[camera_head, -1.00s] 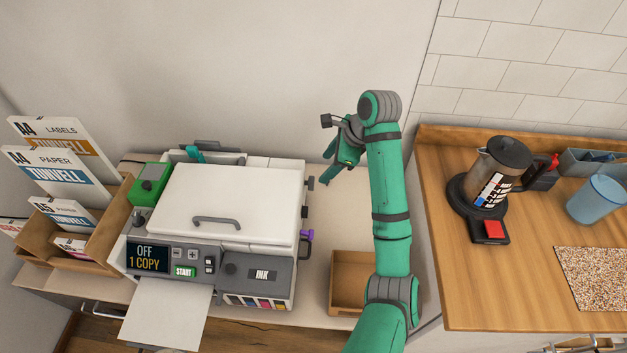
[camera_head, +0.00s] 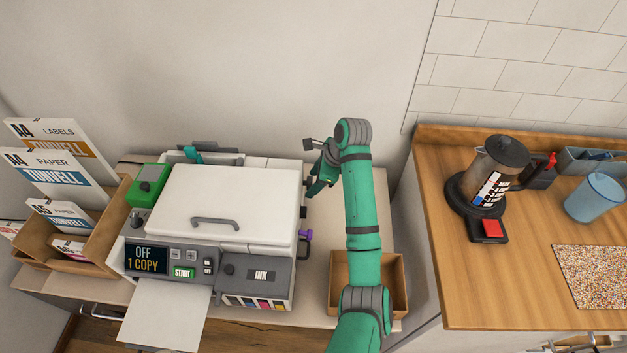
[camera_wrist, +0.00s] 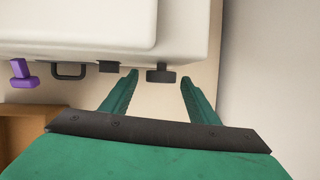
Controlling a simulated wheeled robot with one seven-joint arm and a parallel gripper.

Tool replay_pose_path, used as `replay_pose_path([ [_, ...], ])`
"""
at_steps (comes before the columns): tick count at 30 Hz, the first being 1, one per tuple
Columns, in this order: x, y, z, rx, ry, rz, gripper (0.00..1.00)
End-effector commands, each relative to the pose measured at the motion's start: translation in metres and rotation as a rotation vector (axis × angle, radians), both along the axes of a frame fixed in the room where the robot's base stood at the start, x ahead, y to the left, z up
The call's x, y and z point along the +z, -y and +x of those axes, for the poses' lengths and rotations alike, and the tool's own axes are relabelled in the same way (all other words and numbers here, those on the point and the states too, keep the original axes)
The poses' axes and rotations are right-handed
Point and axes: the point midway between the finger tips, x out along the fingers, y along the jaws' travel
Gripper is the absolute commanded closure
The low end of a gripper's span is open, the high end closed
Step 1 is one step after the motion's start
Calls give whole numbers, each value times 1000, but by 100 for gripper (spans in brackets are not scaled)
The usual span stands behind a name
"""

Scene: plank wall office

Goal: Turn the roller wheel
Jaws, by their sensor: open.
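The white and grey printer (camera_head: 235,200) stands on the low counter. Several dark parts stick out of its right side. In the wrist view a dark knob (camera_wrist: 161,76) on a short stem, which looks like the roller wheel, shows between my fingertips. My gripper (camera_head: 313,190) is beside the printer's right side, towards the back, with its fingers apart and nothing held. In the wrist view the open fingers (camera_wrist: 160,86) point at the printer's side, one on each side of the knob. I cannot tell whether they touch it.
A purple lever (camera_head: 305,234) and a dark loop handle (camera_wrist: 69,71) are also on that side. An open cardboard box (camera_head: 398,283) sits under my arm. A wooden counter (camera_head: 440,270) with a coffee pot (camera_head: 497,170) is to the right. A plain wall is behind.

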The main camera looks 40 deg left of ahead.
Motion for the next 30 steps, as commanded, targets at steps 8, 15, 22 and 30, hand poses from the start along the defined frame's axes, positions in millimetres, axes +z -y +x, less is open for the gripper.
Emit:
replay_pose_path([
  [8, -1, -3, -1, 4, 0, 1, 45],
  [15, -1, -3, -1, 4, 1, 0, 86],
  [22, -1, -1, -1, 2, 19, 13, 86],
  [30, -3, 1, -4, -1, 133, 83, 86],
])
